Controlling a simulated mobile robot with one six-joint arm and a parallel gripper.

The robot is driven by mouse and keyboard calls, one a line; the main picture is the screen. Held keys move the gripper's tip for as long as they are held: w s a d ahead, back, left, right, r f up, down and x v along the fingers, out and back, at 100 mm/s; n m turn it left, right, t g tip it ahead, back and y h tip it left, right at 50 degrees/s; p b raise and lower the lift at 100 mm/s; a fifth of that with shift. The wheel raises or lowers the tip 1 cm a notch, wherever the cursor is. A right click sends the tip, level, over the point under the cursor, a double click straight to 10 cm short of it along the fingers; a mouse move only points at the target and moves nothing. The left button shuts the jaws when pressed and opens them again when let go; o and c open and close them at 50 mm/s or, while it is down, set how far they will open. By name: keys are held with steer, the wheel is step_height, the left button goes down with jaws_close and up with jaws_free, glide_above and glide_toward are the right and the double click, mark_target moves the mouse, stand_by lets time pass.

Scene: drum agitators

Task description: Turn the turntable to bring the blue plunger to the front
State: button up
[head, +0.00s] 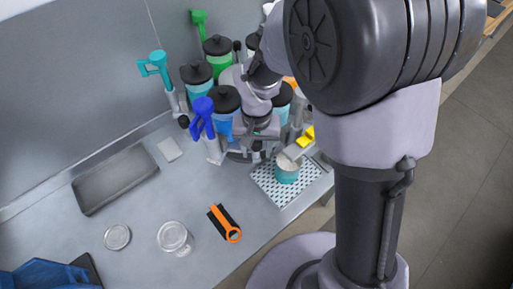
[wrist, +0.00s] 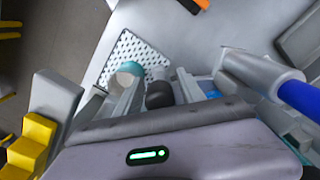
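The blue plunger (head: 203,113) stands on the left front side of the turntable cluster in the head view. In the wrist view its blue handle (wrist: 302,98) and grey shaft reach in from the right. Several lidded canisters stand around the turntable, including a dark-lidded blue one (head: 225,102). My gripper (head: 257,145) is low at the front of the cluster, partly hidden by my arm. In the wrist view my gripper (wrist: 158,88) has its fingers apart, with a dark rounded knob (wrist: 160,95) between them. Contact with the knob cannot be told. Most of the turntable itself is hidden.
A teal cup (head: 287,172) stands on a perforated mat (head: 262,178) just in front. A yellow plunger (head: 305,137) is close on the right. Teal (head: 155,64) and green (head: 199,22) plungers stand behind.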

jaws_close()
stand_by(1.2)
